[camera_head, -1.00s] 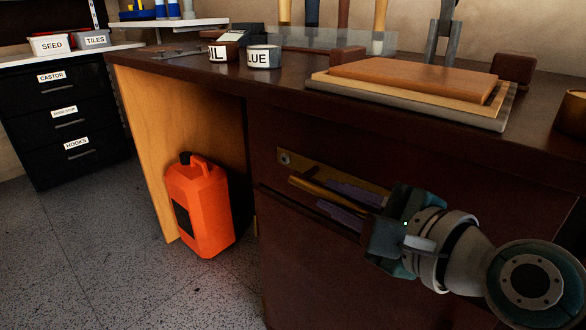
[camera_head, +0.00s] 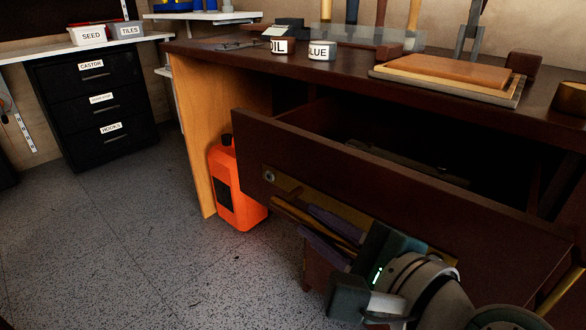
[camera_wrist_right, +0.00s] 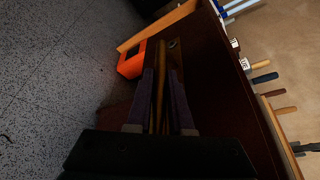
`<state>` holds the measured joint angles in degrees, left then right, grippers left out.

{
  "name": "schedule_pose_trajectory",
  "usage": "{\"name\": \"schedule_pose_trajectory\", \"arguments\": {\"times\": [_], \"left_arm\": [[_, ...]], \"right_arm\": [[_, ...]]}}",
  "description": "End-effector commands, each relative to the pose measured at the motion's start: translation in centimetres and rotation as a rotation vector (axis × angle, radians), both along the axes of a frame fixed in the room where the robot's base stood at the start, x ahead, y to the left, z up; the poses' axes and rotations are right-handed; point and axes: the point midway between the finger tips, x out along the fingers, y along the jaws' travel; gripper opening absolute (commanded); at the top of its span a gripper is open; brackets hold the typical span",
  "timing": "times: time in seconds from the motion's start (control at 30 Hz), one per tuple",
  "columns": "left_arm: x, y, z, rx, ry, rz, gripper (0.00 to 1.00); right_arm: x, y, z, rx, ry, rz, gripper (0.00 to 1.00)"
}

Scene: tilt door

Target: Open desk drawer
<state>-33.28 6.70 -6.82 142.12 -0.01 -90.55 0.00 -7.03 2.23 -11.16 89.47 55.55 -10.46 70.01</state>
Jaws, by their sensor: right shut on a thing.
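The desk drawer (camera_head: 400,185) is pulled out from the dark brown desk (camera_head: 340,72), with its dark interior and some flat dark items inside showing. A brass handle (camera_head: 287,207) runs along its front. My right gripper (camera_head: 322,228) is shut on the handle, with its purple-grey fingers on either side of the bar. In the right wrist view the fingers (camera_wrist_right: 162,112) lie along both sides of the brass bar (camera_wrist_right: 160,88). My left gripper is not in view.
An orange canister (camera_head: 236,190) stands on the floor left of the drawer, by the desk's wooden side panel. A black drawer cabinet (camera_head: 98,110) is further left. Boards (camera_head: 450,75) and labelled tins (camera_head: 321,51) sit on the desktop. The floor at left is clear.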

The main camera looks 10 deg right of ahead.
Motion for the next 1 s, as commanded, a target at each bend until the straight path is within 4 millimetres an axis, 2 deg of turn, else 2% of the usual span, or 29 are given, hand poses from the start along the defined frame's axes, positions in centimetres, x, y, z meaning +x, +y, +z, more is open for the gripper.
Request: {"name": "schedule_pose_trajectory", "arguments": {"times": [0.2,0.7,0.73,0.97,1.0], "left_arm": [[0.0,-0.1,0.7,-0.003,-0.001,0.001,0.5],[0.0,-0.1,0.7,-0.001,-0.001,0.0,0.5],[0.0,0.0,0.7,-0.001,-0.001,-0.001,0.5],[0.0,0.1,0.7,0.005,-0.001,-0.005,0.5],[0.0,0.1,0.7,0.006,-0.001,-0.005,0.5]], "right_arm": [[-1.1,1.5,0.2,0.004,-0.002,0.002,0.0],[-1.4,1.9,0.2,0.002,-0.004,0.002,0.0],[-1.4,1.9,0.2,0.002,-0.004,0.002,0.23],[-1.4,1.8,0.1,0.001,-0.002,0.001,0.49],[-1.4,1.8,0.0,0.0,0.0,0.001,0.49]]}}
